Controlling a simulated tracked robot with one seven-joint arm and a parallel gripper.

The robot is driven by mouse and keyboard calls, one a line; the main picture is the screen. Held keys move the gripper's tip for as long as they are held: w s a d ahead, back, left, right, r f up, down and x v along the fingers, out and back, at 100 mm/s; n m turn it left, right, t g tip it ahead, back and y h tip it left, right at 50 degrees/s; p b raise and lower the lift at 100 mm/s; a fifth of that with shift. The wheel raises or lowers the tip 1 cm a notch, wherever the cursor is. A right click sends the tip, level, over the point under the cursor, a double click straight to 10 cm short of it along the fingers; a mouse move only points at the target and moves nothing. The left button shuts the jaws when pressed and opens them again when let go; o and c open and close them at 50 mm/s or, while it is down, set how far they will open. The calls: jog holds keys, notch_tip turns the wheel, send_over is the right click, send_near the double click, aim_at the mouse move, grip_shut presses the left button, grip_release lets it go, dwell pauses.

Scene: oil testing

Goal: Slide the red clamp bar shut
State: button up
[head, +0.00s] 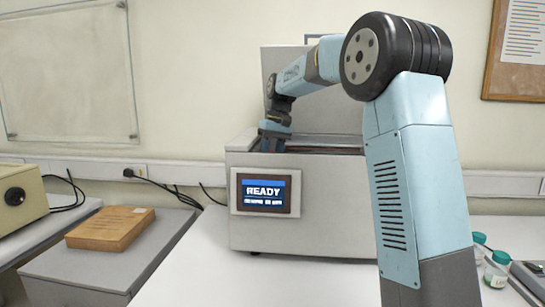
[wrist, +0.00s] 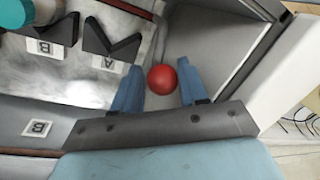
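A round red knob (wrist: 162,79) shows between the two blue fingers of my gripper (wrist: 159,64) in the wrist view. The fingers are apart, with a gap to the knob on each side. In the head view my gripper (head: 273,133) reaches down into the top of the grey testing machine (head: 330,215), whose lid (head: 330,105) stands raised. The knob is hidden there.
In the wrist view dark notched blocks (wrist: 112,45) stand beside labels A and B, and a teal-capped container (wrist: 18,14) is at top left. The machine's inner wall (wrist: 250,50) is close on the right. The machine's screen (head: 266,193) reads READY.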

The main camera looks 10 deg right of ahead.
jog(key=shift+r, duration=0.35)
notch_tip(320, 180, up, 13)
jog(key=d, duration=0.2)
jog(key=shift+w+d+f, duration=0.15)
jog(key=shift+w+d, duration=0.1)
jog(key=shift+w, duration=0.2)
